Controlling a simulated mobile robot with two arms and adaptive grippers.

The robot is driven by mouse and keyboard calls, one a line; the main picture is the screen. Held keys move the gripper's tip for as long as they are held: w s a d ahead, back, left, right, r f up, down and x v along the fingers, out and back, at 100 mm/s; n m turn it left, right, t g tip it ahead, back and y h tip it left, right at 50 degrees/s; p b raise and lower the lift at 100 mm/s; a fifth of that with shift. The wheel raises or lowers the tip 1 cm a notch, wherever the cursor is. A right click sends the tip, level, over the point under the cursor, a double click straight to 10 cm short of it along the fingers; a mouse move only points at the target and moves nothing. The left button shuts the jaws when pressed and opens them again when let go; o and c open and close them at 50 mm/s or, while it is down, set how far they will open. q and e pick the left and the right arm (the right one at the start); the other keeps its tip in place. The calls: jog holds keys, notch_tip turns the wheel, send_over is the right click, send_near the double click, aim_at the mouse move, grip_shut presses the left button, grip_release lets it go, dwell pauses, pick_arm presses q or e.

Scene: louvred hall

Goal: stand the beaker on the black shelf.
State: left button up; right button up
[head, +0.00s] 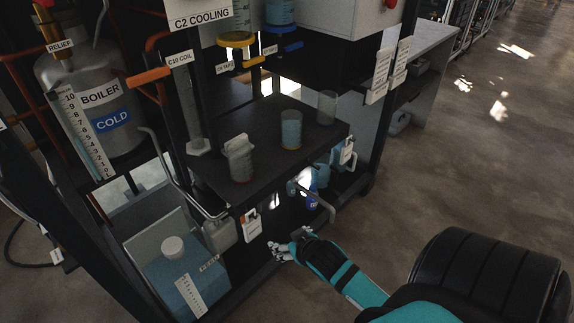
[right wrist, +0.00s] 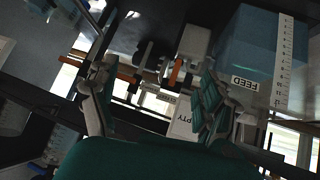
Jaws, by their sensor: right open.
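The black shelf (head: 262,118) is a dark flat deck inside the rig in the head view. Three clear vessels stand upright on it: a beaker with a reddish bottom (head: 240,160) at the front left, a beaker with bluish contents (head: 291,130) in the middle, and a clear glass one (head: 327,107) at the back right. I cannot tell which is the task's beaker. My right gripper (head: 280,252) is open, below and in front of the shelf, apart from the vessels. Its spread fingers (right wrist: 152,85) hold nothing visible in the right wrist view. My left gripper is not in view.
A blue feed tank (head: 185,275) sits low at the left, and also shows in the right wrist view (right wrist: 262,50). A boiler (head: 92,95) stands behind it. A bent grey pipe (head: 318,200) and hanging tags (head: 250,222) are near the shelf's front. Open floor lies right.

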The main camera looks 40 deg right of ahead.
jog(key=s+a+f+n+g+y, duration=0.1)
jog(key=s+a+f+g, duration=0.2)
jog(key=s+a, duration=0.4)
jog(key=s+a+f+n+g+y, duration=0.1)
jog(key=s+a+f+n+g, duration=0.1)
jog(key=s+a, duration=0.5)
jog(key=shift+s+a+f+g+y, duration=0.15)
jog(key=shift+a+f+g+y, duration=0.15)
jog(key=shift+f+g, duration=0.45)
jog(key=shift+d+f, duration=0.1)
jog(key=shift+f, duration=0.05)
